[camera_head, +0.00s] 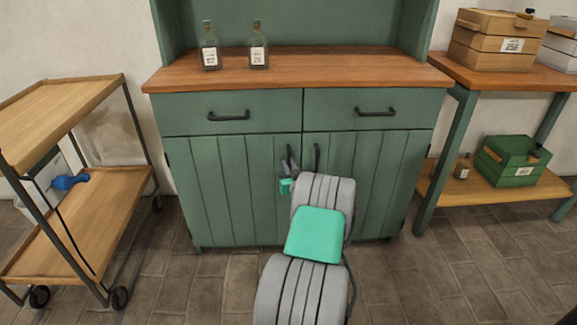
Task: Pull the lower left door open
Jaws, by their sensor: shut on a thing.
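The green cabinet has two lower doors side by side under two drawers. The lower left door (226,190) looks closed, flush with the front. Its handle is largely hidden by my gripper (288,166), which is at the door's upper right edge. My gripper is shut on that handle, though the fingertips are small and the contact is hard to make out. My arm reaches up from the bottom middle and covers part of the lower right door (385,180). The right door's dark vertical handle (317,156) stands just right of my gripper.
A wooden cart (115,205) with a blue object (69,182) stands left of the cabinet, with floor between them. Two bottles (209,47) (257,45) stand on the wooden top. At right, a table (480,74) holds boxes. Tiled floor before the left door is clear.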

